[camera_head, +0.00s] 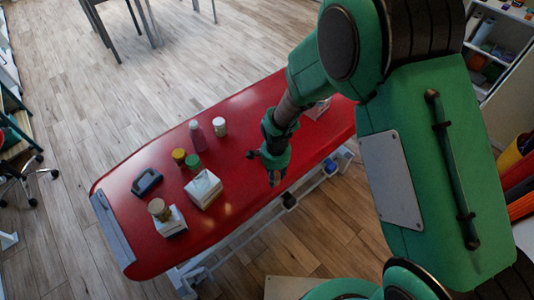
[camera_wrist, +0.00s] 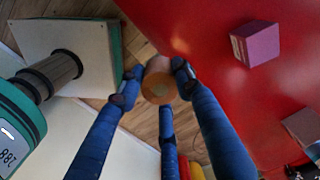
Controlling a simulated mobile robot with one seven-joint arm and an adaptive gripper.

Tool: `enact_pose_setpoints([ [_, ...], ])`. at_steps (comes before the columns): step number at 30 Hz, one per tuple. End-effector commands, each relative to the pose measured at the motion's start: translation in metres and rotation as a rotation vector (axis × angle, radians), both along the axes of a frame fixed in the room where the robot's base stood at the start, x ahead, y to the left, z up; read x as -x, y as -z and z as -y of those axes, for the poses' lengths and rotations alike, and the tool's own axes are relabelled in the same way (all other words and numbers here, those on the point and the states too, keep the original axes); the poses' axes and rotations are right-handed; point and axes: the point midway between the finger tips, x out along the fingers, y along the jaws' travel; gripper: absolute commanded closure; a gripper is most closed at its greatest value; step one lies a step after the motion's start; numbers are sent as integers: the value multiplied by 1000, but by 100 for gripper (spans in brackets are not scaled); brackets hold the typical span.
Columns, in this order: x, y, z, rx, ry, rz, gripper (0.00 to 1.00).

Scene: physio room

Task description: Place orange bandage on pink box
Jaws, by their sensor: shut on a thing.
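In the wrist view the blue fingers of my gripper (camera_wrist: 158,78) are closed around the sides of the orange bandage (camera_wrist: 159,87), a round roll seen end-on. Wooden floor shows behind it, beside the red table's edge. The pink box (camera_wrist: 257,44) lies on the red table (camera_wrist: 190,20) to the upper right, apart from the bandage. In the head view my gripper (camera_head: 262,168) hangs over the table's near side; the bandage cannot be made out there. I cannot clearly pick out the pink box in the head view, where my arm covers part of the table.
A brownish box (camera_wrist: 301,128) lies near the pink box. Farther left stand a tissue box (camera_head: 203,190), a pink bottle (camera_head: 196,136), a white jar (camera_head: 219,127), several small containers and a dark device (camera_head: 147,182). The table's middle (camera_head: 240,108) has bare room.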

Motion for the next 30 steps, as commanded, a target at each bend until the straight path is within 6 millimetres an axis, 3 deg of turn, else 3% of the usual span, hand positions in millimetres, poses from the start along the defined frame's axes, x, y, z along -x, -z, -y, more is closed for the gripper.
enact_pose_setpoints([
  [3,-19,-13,9,0,23,1,91],
  [6,-26,-18,13,1,32,-1,91],
  [22,-35,-18,10,-1,34,1,91],
  [30,-71,-13,-3,-1,34,1,91],
])
